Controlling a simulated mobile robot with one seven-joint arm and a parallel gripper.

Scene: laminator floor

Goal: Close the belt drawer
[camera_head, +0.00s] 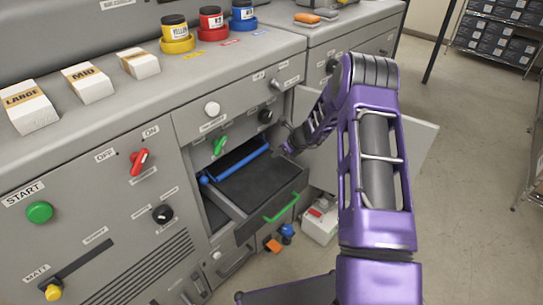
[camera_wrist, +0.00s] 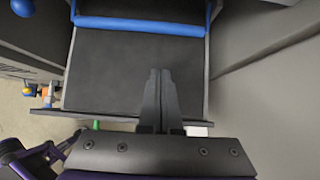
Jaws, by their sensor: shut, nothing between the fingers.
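The belt drawer (camera_head: 240,218) is pulled out of the grey machine front, with a green handle (camera_head: 281,208) on its face. It has a dark flat bed and a blue roller (camera_head: 240,160) at the back. In the wrist view the dark bed (camera_wrist: 115,65) fills the middle, with the blue roller (camera_wrist: 140,26) across the top and a bit of the green handle (camera_wrist: 97,124) below the front edge. My gripper (camera_wrist: 160,72) is shut and empty, and its fingers overlap the bed in that view. Whether they touch the drawer is unclear. In the head view the gripper is near the drawer's right rear side.
An open pale door panel (camera_head: 412,140) stands right of the drawer, behind my arm. Knobs, a red switch (camera_head: 139,160) and a green START button (camera_head: 39,212) line the front.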

